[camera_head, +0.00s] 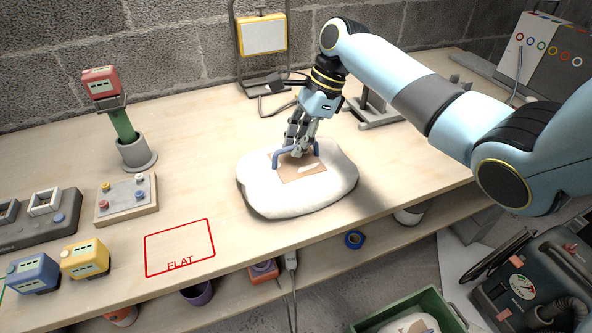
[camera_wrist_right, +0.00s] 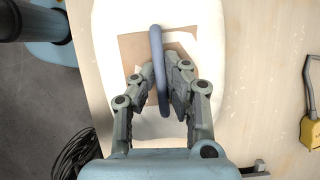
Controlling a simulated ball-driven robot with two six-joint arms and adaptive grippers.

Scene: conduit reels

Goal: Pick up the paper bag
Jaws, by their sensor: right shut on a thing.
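The paper bag (camera_head: 292,200) is a plump white sack with a brown label patch on top and a blue handle (camera_head: 276,159) arching over the patch. It lies flat on the wooden bench near the front edge. My right gripper (camera_head: 298,151) comes down from above and is shut on the handle. In the right wrist view, the fingers (camera_wrist_right: 160,90) close on either side of the blue bar (camera_wrist_right: 157,45), with the white bag (camera_wrist_right: 212,50) beneath. The fingers cover part of the handle and label. My left gripper is not in view.
Left of the bag are a red outlined area marked FLAT (camera_head: 180,247), a small block with knobs (camera_head: 127,199), a grey cup holder (camera_head: 137,153) and yellow and blue boxes. Behind stands a yellow-framed lamp (camera_head: 262,35). A green crate (camera_head: 440,305) is below the bench.

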